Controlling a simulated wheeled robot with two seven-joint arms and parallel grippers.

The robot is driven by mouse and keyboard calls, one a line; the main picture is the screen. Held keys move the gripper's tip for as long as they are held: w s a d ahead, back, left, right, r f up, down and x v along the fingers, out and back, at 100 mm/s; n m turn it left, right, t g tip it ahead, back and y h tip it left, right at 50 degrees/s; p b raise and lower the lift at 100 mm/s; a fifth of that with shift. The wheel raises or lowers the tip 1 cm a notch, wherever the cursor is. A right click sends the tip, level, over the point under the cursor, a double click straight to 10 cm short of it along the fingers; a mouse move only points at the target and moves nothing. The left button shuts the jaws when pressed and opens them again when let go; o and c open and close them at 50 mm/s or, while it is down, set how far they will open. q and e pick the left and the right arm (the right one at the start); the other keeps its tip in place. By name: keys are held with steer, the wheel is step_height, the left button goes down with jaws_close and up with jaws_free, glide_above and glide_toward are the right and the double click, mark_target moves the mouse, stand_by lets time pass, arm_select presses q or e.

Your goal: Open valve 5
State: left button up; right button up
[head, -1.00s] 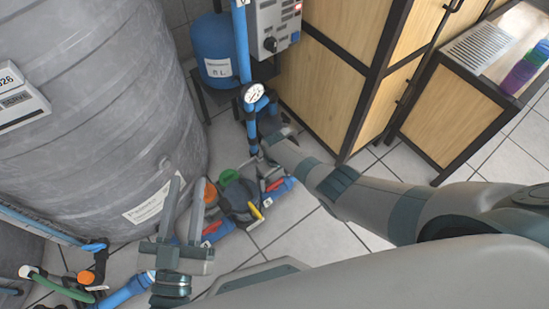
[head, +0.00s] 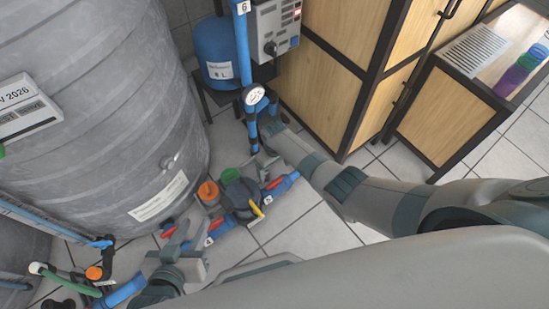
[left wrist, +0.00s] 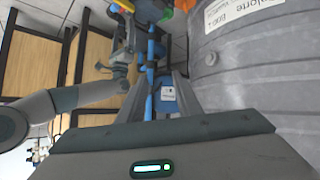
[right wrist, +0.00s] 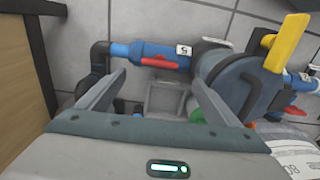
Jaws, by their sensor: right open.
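Valve 5 is a red handle (right wrist: 158,63) on a blue pipe beside a white "5" tag (right wrist: 184,50) in the right wrist view. The handle lies roughly along the pipe. My right gripper (right wrist: 160,92) is open, its fingers apart and empty, with the handle beyond the fingertips and no contact visible. In the head view a red handle (head: 274,183) shows on the floor pipework, just below my right gripper (head: 262,158). My left gripper (head: 182,240) is at the lower left of the head view. Its fingers are apart and empty in the left wrist view (left wrist: 158,92).
A grey tank (head: 100,120) stands left of the pipework. A dark pump housing with a yellow lever (right wrist: 287,43) is right of valve 5. A vertical blue pipe with a gauge (head: 254,95) rises behind my right gripper. Wooden cabinets (head: 345,60) stand right; floor tiles (head: 300,215) are clear.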

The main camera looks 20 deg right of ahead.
arm_select(q)
steer(key=s+a+f+g+y+p, duration=0.1)
steer(key=s+a+f+g+p, duration=0.1)
steer(key=s+a+f+g, duration=0.1)
steer(key=shift+s+a+f+g+y+p, duration=0.2)
steer(key=shift+s+a+g+y+p, duration=0.2)
steer(key=shift+s, duration=0.1)
arm_select(e)
step_height(320, 180, up, 7)
steer(key=shift+f, duration=0.1)
steer(key=shift+s, duration=0.1)
